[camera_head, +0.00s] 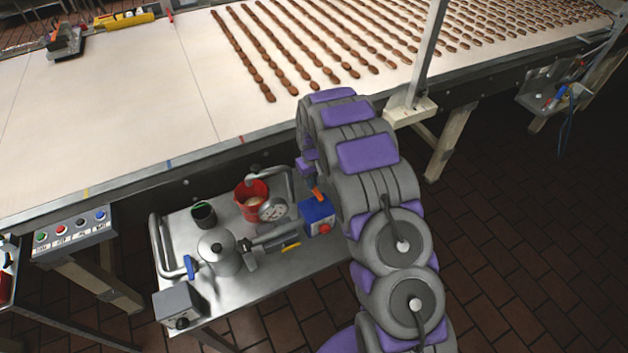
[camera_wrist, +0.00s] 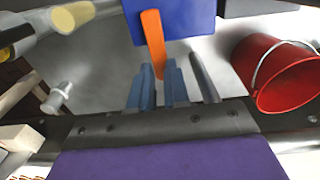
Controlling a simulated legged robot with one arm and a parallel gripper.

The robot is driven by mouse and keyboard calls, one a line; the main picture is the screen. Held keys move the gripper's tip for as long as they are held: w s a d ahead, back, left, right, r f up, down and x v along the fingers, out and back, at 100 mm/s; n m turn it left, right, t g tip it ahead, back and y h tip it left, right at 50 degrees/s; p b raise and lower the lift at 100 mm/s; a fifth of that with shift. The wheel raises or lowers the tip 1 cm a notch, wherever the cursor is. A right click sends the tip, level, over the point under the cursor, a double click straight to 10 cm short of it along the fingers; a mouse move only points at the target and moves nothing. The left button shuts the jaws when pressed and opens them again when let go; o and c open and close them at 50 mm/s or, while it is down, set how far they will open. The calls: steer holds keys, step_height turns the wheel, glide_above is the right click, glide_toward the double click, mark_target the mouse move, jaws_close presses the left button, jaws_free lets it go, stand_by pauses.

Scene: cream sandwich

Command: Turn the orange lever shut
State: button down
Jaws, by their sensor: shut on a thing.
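The orange lever (camera_wrist: 152,38) sticks out from a blue box (camera_wrist: 190,20) in the wrist view, pointing down the picture toward my gripper. In the head view the lever (camera_head: 318,193) shows as a small orange piece above the blue box (camera_head: 314,211), which has a red knob on its front. My gripper (camera_wrist: 158,76) has its two blue-grey fingers close together around the lever's free end, shut on it. In the head view my purple and grey arm hides most of the gripper.
A red bucket (camera_wrist: 280,72) stands right of the fingers in the wrist view. The metal cart (camera_head: 290,264) also holds a dark cup (camera_head: 204,214), a gauge (camera_head: 272,209), a silver pot (camera_head: 217,250) and piping. A conveyor (camera_head: 120,130) with rows of brown pieces runs behind.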

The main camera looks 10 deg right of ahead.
mark_target(315, 192)
steer(key=c, duration=1.3)
jaws_free()
steer(key=shift+s+f+g, duration=0.4)
steer(key=shift+s+f, duration=0.7)
steer(key=shift+s, duration=0.1)
steer(key=shift+r, duration=0.1)
steer(key=r, duration=0.1)
steer(key=w+r, duration=0.1)
steer(key=r, duration=0.3)
steer(key=shift+w+a+r, duration=0.2)
steer(key=shift+w, duration=0.2)
steer(key=shift+t, duration=0.3)
step_height(315, 192, up, 14)
steer(key=shift+w+d+f+p, duration=0.1)
steer(key=shift+p, duration=0.65)
steer(key=shift+d, duration=0.1)
